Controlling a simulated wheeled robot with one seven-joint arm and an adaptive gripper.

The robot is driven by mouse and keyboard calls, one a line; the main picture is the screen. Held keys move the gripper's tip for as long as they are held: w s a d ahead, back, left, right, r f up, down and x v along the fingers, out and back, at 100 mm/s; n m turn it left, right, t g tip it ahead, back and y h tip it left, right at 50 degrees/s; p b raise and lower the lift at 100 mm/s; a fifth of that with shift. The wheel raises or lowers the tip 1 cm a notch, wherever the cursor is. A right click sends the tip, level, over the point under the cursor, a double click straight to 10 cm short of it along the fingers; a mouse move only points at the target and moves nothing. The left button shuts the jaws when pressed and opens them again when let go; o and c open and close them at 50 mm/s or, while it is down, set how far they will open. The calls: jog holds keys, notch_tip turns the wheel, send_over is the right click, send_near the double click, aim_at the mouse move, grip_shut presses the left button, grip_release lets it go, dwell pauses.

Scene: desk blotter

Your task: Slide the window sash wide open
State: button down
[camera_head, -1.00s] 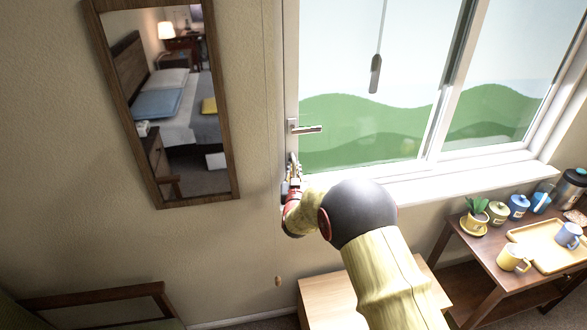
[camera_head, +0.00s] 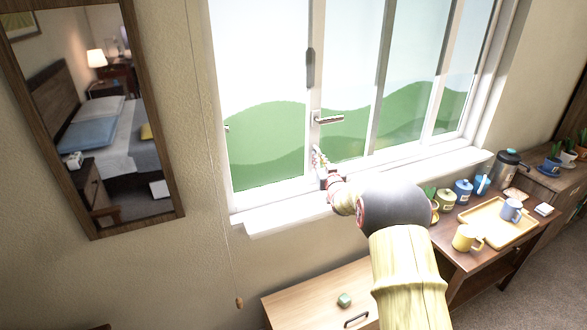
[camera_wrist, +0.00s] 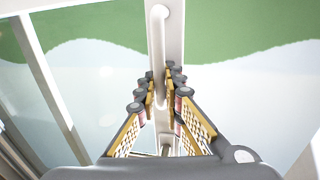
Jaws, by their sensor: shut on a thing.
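The window sash (camera_head: 316,85) is a white-framed pane. Its left upright stands well to the right of the left window jamb (camera_head: 217,110), with a wide gap between them. A metal lever handle (camera_head: 328,118) sits on that upright. My gripper (camera_head: 320,158) is at the upright, just below the lever. In the wrist view my gripper (camera_wrist: 166,98) has its fingers on both sides of a white upright pull bar (camera_wrist: 158,45) on the sash and is shut on it. The fingers partly hide the bar's lower part.
The white sill (camera_head: 275,220) runs below the window. A grey hanging piece (camera_head: 310,68) is in front of the upright. A desk with a tray (camera_head: 480,222) and mugs stands at the right; a wooden cabinet (camera_head: 290,302) is below. A mirror (camera_head: 177,190) hangs at the left.

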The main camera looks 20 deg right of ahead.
jog(key=d, duration=1)
jog(key=shift+d+p, duration=0.3)
jog(key=shift+p, duration=0.1)
jog(key=c, duration=2.2)
grip_release()
jog(key=s, duration=0.4)
jog(key=s+a, duration=0.1)
jog(key=s, duration=0.3)
jog(key=s+a, duration=0.1)
jog(key=s, duration=0.2)
jog(key=shift+s+a, duration=0.2)
jog(key=shift+s, duration=0.2)
